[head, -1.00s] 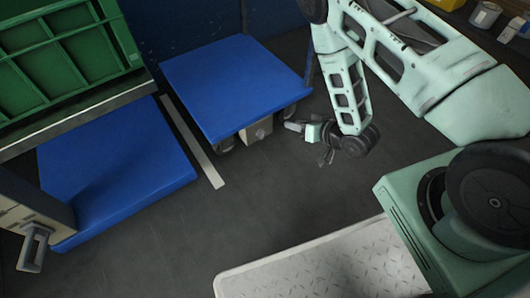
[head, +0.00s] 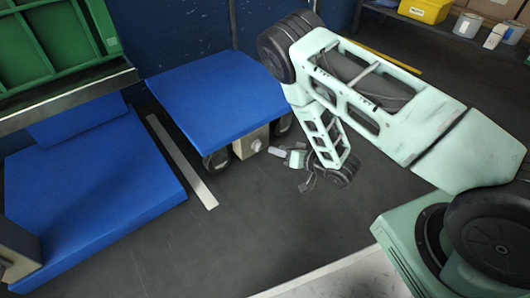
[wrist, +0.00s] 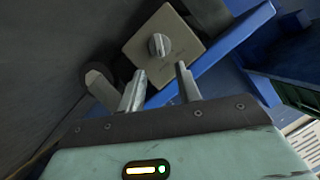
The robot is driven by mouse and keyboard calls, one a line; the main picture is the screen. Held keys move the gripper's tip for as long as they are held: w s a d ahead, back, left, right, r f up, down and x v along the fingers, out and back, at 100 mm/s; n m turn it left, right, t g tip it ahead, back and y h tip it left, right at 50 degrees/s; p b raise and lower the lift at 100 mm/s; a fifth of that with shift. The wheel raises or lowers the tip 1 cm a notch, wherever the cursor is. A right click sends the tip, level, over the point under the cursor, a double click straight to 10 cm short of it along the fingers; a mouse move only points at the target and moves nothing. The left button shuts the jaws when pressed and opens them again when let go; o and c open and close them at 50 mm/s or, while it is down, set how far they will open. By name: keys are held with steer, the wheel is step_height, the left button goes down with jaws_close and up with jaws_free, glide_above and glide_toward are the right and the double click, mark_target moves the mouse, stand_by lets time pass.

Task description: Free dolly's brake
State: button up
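The dolly (head: 205,95) has a flat blue deck and dark wheels. A beige brake box (head: 244,146) with a round grey knob (head: 257,146) sits under its near right edge. In the wrist view the box (wrist: 185,50) faces me, and the knob (wrist: 159,46) has a raised grip bar across its face. My gripper (head: 279,152) is just right of the box, low over the floor. In the wrist view my gripper (wrist: 160,73) is open, its two metal fingers apart with nothing between them. The knob lies ahead of the fingertips, apparently untouched.
A second blue platform (head: 90,190) lies left, beyond a pale floor strip (head: 180,160). A green crate (head: 50,35) stands above it. Shelves with a yellow bin (head: 425,10) and cans are at the back right. The dark floor (head: 240,230) in front is clear.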

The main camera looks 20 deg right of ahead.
mark_target(258, 146)
steer(key=b+x, duration=0.3)
steer(key=x, duration=0.4)
steer(key=shift+w, duration=0.1)
jaws_close()
